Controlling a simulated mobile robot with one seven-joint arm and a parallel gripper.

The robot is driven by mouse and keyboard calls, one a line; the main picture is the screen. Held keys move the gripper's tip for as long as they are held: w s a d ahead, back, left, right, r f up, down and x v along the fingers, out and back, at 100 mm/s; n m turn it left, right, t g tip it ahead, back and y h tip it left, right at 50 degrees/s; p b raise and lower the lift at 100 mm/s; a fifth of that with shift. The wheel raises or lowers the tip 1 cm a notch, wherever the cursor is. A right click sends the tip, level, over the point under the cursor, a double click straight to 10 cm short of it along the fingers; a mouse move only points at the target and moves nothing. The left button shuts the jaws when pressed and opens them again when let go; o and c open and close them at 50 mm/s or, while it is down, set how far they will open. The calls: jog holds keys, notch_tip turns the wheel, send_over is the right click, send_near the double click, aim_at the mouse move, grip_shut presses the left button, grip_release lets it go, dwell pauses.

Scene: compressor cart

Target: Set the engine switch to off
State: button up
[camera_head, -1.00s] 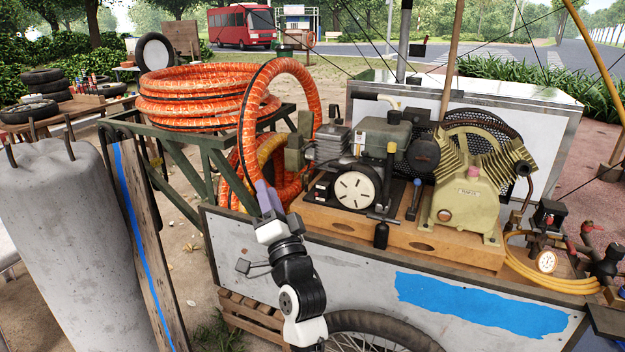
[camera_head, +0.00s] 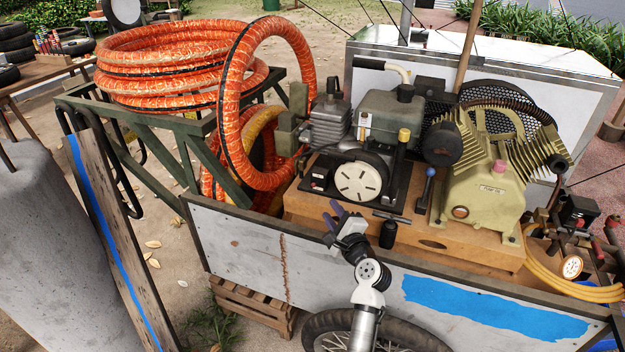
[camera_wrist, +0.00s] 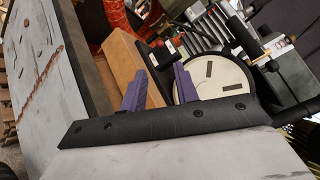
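The engine (camera_head: 385,115) sits on the wooden base of the cart, with a round white slotted starter cover (camera_head: 358,182). Left of the cover is a small black box (camera_head: 320,178), which looks like the engine switch; its setting is too small to read. In the wrist view a black box with a pale and red mark (camera_wrist: 166,50) shows beyond the fingers. My gripper (camera_head: 338,212) is in front of and below the box, near the cart's front edge. Its purple fingers (camera_wrist: 160,85) are apart with nothing between them, and do not appear to touch the box.
The cart's front panel (camera_head: 240,250) runs below the engine. A black cylinder (camera_head: 388,235) and a blue-knobbed lever (camera_head: 427,188) stand to the right. The tan compressor (camera_head: 490,190) is farther right. An orange hose loop (camera_head: 225,110) hangs at the left.

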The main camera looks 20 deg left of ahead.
aim_at(314, 185)
jog(key=p+x, duration=0.2)
jog(key=x, duration=1.1)
jog(key=shift+s+r, duration=0.1)
jog(key=shift+c, duration=0.4)
grip_shut()
